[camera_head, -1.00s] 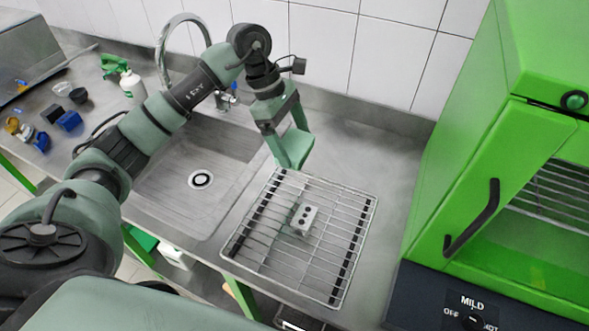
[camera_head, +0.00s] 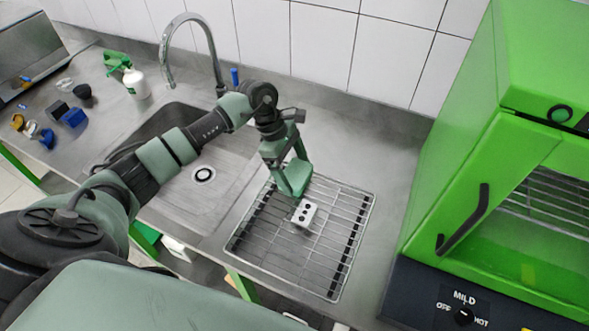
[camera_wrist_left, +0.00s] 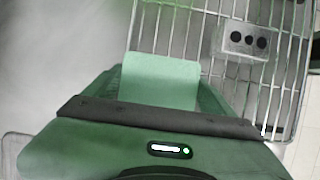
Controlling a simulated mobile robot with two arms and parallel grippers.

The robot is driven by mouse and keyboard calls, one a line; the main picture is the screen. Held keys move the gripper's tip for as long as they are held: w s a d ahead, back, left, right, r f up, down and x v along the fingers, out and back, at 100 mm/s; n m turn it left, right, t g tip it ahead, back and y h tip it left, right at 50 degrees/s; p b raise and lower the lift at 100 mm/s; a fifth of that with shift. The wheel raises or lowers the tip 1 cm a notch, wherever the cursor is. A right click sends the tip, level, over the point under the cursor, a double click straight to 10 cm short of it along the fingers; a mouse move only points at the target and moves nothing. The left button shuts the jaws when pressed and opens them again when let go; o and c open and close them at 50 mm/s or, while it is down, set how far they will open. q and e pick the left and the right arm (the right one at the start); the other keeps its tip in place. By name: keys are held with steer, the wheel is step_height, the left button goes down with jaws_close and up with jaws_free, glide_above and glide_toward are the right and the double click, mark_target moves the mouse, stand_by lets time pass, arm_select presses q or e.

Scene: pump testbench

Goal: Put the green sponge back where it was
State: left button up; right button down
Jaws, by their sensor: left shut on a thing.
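The green sponge (camera_wrist_left: 160,80) is a pale green block between the fingers of my left gripper (camera_head: 293,185). The gripper is shut on it, and the wrist view shows the sponge's flat face sticking out past the gripper body. In the head view the gripper hangs over the back left part of the wire rack (camera_head: 352,245). The sponge is hard to tell from the green fingers there. I cannot tell whether it touches the rack. My right gripper is not in view.
A grey block with dark holes (camera_head: 305,213) lies on the rack, close in front of the gripper. The sink (camera_head: 225,165) and faucet (camera_head: 190,20) are to the left, with a white-green spray bottle (camera_head: 135,82) beyond. A green oven (camera_head: 520,150) stands right. Counter behind the rack is clear.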

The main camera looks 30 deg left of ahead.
arm_select(q)
steer(key=shift+f, duration=0.15)
steer(key=o, duration=1)
steer(key=shift+o, duration=0.2)
steer(key=shift+r, duration=0.2)
steer(key=shift+a+r, duration=0.1)
steer(key=shift+r, duration=0.05)
steer(key=b+v, duration=0.4)
steer(key=v, duration=0.7)
steer(key=shift+r, duration=0.35)
